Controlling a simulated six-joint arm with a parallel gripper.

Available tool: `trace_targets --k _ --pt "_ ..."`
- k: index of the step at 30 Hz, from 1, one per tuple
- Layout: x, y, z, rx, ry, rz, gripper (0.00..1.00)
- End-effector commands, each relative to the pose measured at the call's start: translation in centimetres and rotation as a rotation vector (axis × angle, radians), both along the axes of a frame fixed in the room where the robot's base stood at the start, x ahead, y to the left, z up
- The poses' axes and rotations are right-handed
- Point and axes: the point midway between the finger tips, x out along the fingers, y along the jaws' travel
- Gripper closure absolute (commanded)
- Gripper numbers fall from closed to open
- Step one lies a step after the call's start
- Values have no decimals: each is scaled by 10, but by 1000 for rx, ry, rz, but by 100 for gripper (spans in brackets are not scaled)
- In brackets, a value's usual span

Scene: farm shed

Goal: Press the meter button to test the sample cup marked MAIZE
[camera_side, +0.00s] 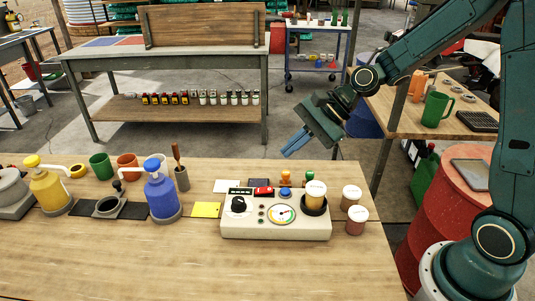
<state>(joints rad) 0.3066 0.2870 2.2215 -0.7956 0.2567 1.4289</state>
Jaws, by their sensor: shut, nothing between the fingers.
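The meter (275,231) is a cream box on the near table with a black knob, small lights and a round dial (282,214). A blue button (285,193) sits on its top, behind the dial. A white-lidded sample cup (315,198) stands on the meter's right end. A second cup (351,197) and a third cup (356,219) stand on the table just right of the meter. The writing on the cups is too small to read. My gripper (288,153) is shut and empty, raised above and behind the meter, apart from everything.
A blue pump bottle (163,198), a yellow pump bottle (49,188) and mugs stand left of the meter. Orange and green stampers (285,178) stand close behind it. The table front (200,265) is clear. A red drum (452,207) stands at right.

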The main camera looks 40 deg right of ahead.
Motion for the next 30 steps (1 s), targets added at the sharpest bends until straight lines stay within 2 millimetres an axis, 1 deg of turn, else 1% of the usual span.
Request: trace_targets --k 8,14,20,30 --pt "0 0 -1 -2 -1 1 100" --pt "0 0 -7 -1 0 1 100" --pt "0 0 -22 0 2 2 100" --pt "-1 0 -58 -1 3 1 100"
